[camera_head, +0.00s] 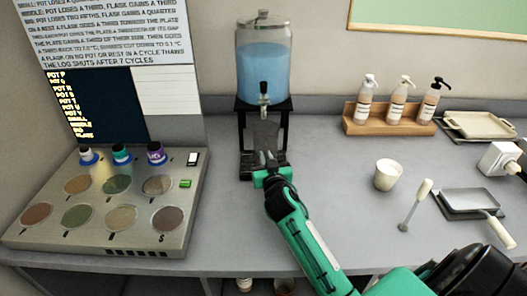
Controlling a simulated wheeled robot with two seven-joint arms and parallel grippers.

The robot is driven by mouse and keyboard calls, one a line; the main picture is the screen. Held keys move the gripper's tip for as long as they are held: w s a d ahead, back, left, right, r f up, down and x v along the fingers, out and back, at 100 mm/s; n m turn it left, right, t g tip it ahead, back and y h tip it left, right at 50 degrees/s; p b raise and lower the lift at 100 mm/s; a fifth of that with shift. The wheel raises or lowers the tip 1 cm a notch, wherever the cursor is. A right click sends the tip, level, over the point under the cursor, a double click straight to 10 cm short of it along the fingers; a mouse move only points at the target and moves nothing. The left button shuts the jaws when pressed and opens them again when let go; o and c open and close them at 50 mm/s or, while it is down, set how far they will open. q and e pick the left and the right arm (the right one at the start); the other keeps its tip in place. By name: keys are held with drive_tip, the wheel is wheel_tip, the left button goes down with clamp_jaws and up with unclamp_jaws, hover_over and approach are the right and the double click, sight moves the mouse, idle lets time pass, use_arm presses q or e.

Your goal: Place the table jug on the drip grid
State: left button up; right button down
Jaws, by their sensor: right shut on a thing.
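The table jug (265,134) appears as a dark grey shape under the tap of the water dispenser (263,62), between the legs of its black stand. My right gripper (268,161) reaches in from the front and is shut on the jug's near side. The drip grid (247,166) is the dark base at the foot of the stand. The jug is over it, but the gripper hides its lower end, so I cannot tell whether it touches the grid. My left gripper is not in view.
A sloped panel (190,222) with round discs and small pots stands left. Pump bottles stand in a wooden rack (359,128) behind. The counter between the dispenser and cup is clear.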

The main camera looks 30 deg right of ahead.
drive_tip(key=p+x, duration=0.1)
drive_tip(key=x, duration=0.3)
drive_tip(key=shift+r, duration=0.15)
drive_tip(key=shift+f, duration=0.95)
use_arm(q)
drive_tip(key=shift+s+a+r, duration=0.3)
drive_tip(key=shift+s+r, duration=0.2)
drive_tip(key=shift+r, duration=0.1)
use_arm(e)
drive_tip(key=shift+s, duration=0.1)
drive_tip(key=shift+f, duration=0.15)
drive_tip(key=c, duration=1.5)
unclamp_jaws()
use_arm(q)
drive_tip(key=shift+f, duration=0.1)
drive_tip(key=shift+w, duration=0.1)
